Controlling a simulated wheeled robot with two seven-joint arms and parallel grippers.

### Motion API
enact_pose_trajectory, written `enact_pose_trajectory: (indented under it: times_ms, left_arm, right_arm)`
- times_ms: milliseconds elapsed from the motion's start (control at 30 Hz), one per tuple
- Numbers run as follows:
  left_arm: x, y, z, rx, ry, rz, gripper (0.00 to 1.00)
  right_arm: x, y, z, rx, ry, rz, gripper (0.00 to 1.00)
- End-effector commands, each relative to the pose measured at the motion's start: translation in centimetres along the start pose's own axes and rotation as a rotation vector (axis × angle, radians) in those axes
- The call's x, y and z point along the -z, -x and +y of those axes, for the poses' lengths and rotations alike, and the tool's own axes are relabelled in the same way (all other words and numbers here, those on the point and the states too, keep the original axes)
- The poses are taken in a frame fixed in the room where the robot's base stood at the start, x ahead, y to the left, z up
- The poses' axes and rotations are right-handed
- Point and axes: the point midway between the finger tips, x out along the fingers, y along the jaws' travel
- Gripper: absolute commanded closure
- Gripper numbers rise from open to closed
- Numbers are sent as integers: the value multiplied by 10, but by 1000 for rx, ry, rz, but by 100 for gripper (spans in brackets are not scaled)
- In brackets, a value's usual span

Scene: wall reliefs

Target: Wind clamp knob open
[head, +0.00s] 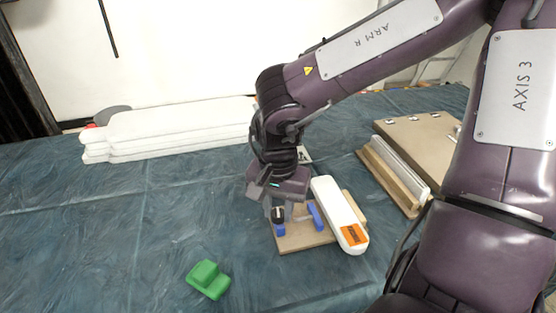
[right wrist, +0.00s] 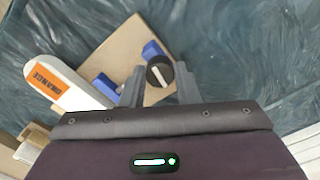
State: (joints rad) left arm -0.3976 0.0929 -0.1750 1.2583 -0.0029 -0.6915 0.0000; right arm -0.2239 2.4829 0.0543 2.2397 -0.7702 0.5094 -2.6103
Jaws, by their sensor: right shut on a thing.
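The clamp knob (head: 278,214) is small, round and black, and sits by the blue clamp (head: 315,216) on a tan board (head: 292,244). In the right wrist view the knob (right wrist: 160,72) shows a pale bar across its face. My right gripper (right wrist: 160,86) points down at the board, shut on the knob, with one finger on each side of it. The blue clamp parts (right wrist: 105,88) show left of and above the fingers. My left gripper is in neither view.
A white bar with an orange label (head: 338,207) lies across the board beside the clamp. A green block (head: 208,280) lies at the front left. White slabs (head: 175,130) are stacked at the back. A wooden panel (head: 420,145) lies at the right. The cloth at left is clear.

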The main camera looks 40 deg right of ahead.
Motion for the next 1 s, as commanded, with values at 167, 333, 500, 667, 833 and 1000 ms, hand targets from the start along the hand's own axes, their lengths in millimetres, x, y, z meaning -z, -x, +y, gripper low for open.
enact_pose_trajectory:
  times_ms: [167,333,500,667,833,1000]
  left_arm:
    - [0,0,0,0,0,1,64]
    - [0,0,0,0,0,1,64]
    - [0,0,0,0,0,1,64]
    - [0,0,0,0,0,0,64]
    - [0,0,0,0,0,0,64]
    - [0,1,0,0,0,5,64]
  right_arm:
    - [1,1,0,2,8,2,95]
    - [1,1,0,2,7,3,95]
    - [1,1,0,2,7,2,63]
    - [0,0,0,1,7,2,50]
    - [0,0,0,0,7,1,50]
    - [1,12,-1,3,7,4,50]
